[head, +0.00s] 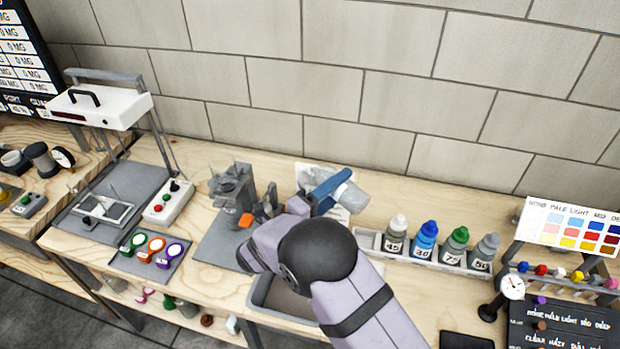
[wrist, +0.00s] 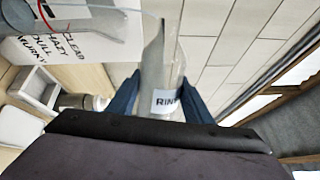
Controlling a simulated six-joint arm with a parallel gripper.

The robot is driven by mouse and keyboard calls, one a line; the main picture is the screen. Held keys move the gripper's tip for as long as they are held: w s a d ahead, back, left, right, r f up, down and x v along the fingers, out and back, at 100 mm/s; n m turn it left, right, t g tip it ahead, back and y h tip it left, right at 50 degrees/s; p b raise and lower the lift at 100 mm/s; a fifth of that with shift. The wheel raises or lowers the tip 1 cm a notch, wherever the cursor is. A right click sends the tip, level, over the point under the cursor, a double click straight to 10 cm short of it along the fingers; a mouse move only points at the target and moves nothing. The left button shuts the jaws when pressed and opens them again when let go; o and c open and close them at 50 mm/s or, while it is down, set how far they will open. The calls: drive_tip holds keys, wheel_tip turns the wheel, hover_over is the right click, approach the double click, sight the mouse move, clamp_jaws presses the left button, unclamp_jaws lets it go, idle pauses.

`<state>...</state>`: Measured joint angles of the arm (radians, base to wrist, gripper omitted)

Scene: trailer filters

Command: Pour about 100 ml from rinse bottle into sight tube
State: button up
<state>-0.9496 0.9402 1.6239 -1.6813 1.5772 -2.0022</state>
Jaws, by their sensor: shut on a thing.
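The rinse bottle (wrist: 165,102) is clear, with a white label reading "RIN" in the wrist view. My gripper (wrist: 160,90) is shut on it with blue fingers on either side. In the head view, my gripper (head: 324,192) is above the back of the bench, and the bottle's pale end (head: 351,196) sticks out to the right, looking tilted. A large clear cylinder, apparently the sight tube (wrist: 95,24), is at the upper left of the wrist view, close to the bottle. I cannot tell whether liquid flows. The arm hides much of this area in the head view.
A white card (wrist: 75,48) reads clear, hazy, dull, murky. Several capped bottles stand in a rack (head: 372,240) to the right. A grey device (head: 233,187) stands left of my gripper, and a grey tray (head: 262,294) lies partly under my arm. The wall is behind.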

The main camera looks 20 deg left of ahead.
idle(0.3)
drive_tip(key=f+b, duration=0.1)
drive_tip(key=b, duration=0.1)
drive_tip(key=f+m+b, duration=0.1)
drive_tip(key=b, duration=0.1)
drive_tip(key=f+b, duration=0.1)
drive_tip(key=b, duration=0.1)
drive_tip(key=shift+s+d+f+m, duration=0.2)
drive_tip(key=shift+d+m, duration=0.1)
drive_tip(key=shift+m, duration=0.1)
drive_tip(key=shift+r+m, duration=0.3)
drive_tip(key=shift+r, duration=0.1)
